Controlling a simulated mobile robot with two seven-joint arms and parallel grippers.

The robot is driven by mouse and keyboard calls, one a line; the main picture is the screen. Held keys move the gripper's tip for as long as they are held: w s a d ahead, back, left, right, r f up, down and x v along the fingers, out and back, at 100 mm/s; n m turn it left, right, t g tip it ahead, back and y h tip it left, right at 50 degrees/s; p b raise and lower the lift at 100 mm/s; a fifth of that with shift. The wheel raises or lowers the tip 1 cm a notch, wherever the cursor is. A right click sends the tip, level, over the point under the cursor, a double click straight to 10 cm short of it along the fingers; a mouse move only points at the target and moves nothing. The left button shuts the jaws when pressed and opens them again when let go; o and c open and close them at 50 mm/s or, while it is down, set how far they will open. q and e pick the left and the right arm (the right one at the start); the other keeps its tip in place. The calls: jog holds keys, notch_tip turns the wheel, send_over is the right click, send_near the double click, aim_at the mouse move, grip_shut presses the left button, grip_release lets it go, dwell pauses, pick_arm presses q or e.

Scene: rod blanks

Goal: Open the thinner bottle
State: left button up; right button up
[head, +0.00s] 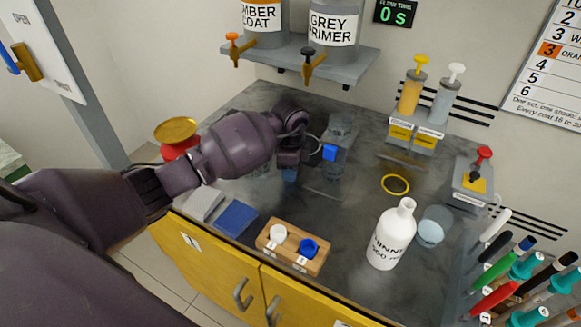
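A wooden block (267,250) in front holds a white cap-like piece (278,232) and a blue one (309,247). My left gripper (290,168) points down at the back middle of the bench, well left of and behind the bottle, not touching it. Its fingertips are too dark and small to read. My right gripper is out of view.
A clear device with a blue part (330,152) stands close beside my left gripper. A clear cup (431,230) stands right of the bottle. A yellow ring (395,185) lies behind it. Pump bottles (411,92), a red-topped device (474,182) and several markers (497,268) line the right side.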

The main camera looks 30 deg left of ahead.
pick_arm(q)
jog(key=o, duration=0.4)
jog(key=shift+c, duration=0.2)
notch_tip(320, 180, up, 6)
jog(key=shift+r+p, duration=0.2)
jog(key=shift+p, duration=0.55)
jog(key=shift+r+p, duration=0.5)
jog(key=shift+r, duration=2.45)
